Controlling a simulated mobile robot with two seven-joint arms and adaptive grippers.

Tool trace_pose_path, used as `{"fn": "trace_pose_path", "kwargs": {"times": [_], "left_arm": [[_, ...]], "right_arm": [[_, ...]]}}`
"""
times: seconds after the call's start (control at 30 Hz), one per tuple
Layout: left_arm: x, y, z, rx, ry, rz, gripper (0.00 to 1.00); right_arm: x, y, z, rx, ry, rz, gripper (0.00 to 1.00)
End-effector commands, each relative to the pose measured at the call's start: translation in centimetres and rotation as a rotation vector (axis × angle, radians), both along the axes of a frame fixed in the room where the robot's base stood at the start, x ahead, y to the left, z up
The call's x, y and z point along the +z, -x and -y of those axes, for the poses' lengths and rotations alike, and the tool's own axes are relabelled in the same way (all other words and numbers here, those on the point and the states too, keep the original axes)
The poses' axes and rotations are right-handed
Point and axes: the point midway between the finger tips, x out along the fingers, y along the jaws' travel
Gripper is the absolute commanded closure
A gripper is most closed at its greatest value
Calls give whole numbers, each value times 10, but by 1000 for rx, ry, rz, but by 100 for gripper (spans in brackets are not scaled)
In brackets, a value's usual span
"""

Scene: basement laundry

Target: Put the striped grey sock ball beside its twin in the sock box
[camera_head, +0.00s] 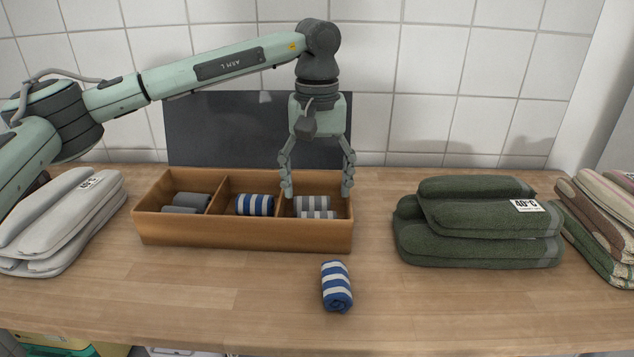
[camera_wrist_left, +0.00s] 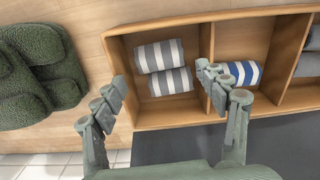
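The wooden sock box (camera_head: 240,236) has three compartments. Its right compartment holds two striped grey sock balls side by side, one at the back (camera_head: 312,203) and one in front (camera_head: 318,215). Both show clearly in the left wrist view, as one grey-and-white roll (camera_wrist_left: 159,55) beside another (camera_wrist_left: 171,82). My left gripper (camera_head: 317,190) points down over this compartment. Its fingers are spread apart with nothing between them, and both sock balls lie below them. My right gripper is not in view.
The middle compartment holds a blue striped sock ball (camera_head: 254,205); the left holds dark grey ones (camera_head: 192,200). Another blue striped sock ball (camera_head: 337,286) lies on the table in front. Green towels (camera_head: 480,240) stand right, grey towels (camera_head: 60,225) left. A dark panel (camera_head: 225,130) stands behind.

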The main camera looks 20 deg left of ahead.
Motion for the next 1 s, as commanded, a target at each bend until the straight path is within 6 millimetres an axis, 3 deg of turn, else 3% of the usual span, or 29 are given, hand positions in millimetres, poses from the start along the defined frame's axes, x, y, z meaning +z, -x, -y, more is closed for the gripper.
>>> {"fn": "trace_pose_path", "kwargs": {"times": [0.43,0.57,1.0], "left_arm": [[6,0,0,0,0,0,18],[20,-1,0,0,2,2,18],[113,0,1,1,1,1,18]], "right_arm": [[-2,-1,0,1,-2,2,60],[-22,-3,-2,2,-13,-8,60],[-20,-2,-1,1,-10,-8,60]]}}
